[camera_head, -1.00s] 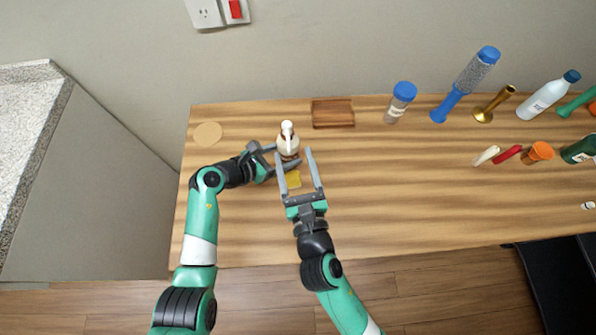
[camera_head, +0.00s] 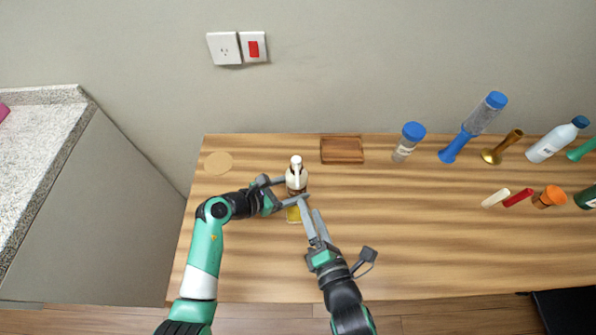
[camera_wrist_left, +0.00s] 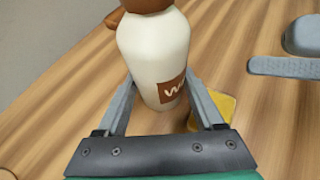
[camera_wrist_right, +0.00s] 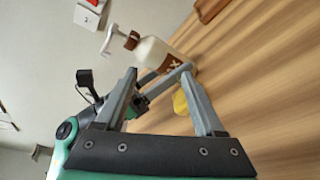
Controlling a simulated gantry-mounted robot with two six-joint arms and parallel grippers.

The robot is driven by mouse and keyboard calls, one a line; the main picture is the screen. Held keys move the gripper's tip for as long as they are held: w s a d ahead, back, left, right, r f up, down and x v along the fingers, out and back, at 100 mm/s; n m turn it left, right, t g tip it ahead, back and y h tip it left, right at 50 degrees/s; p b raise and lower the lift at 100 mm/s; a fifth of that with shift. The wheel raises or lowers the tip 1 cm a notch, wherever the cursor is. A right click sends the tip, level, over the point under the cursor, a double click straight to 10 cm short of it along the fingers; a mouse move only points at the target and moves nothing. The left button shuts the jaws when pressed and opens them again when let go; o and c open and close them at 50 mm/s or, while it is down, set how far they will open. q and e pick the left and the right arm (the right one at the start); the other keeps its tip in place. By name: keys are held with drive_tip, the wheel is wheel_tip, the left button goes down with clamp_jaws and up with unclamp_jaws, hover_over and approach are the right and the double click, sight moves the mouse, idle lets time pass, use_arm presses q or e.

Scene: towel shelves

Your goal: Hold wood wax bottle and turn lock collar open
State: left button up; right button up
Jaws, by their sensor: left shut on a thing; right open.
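The wood wax bottle (camera_head: 297,182) stands upright on the wooden table, cream-white with a brown label. Its brown lock collar (camera_wrist_right: 131,40) and white pump head (camera_wrist_right: 108,41) show in the right wrist view. My left gripper (camera_head: 293,189) is shut on the bottle's body from the left; its fingers flank the bottle (camera_wrist_left: 152,50) in the left wrist view. My right gripper (camera_head: 309,208) is open and empty, just in front and to the right of the bottle. Its fingers point toward the bottle but are not around the collar.
A yellow cloth-like patch (camera_head: 293,214) lies in front of the bottle. A wooden tray (camera_head: 342,150) is behind to the right, a round coaster (camera_head: 218,163) to the left. A blue-capped jar (camera_head: 408,142) and several other items stand farther right.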

sight(300, 173)
drive_tip(key=m, duration=0.4)
drive_tip(key=shift+w+d+f+y, duration=0.15)
drive_tip(key=shift+d+f+y, duration=0.1)
drive_tip(key=shift+d+y, duration=0.05)
drive_tip(key=m+y, duration=0.1)
drive_tip(key=m, duration=0.2)
drive_tip(key=shift+d+m+g, duration=0.15)
drive_tip(key=shift+m+g, duration=0.15)
drive_tip(key=shift+m, duration=0.1)
drive_tip(key=m, duration=0.2)
drive_tip(key=m+y, duration=0.1)
drive_tip(key=m, duration=0.1)
drive_tip(key=shift+d+r, duration=0.2)
drive_tip(key=shift+r, duration=0.15)
drive_tip(key=w+a+r+m, duration=0.1)
drive_tip(key=w+m, duration=0.2)
drive_tip(key=w+a+r+m+y, duration=0.1)
drive_tip(key=w+a+m, duration=0.1)
drive_tip(key=w+m, duration=0.1)
drive_tip(key=w+a+r+m+y, duration=0.1)
drive_tip(key=w+m, duration=0.2)
drive_tip(key=w, duration=0.1)
drive_tip(key=shift+w+a+r+t, duration=0.1)
drive_tip(key=shift+a+r+t, duration=0.2)
drive_tip(key=shift+a+t, duration=0.1)
drive_tip(key=shift+y, duration=0.3)
clamp_jaws()
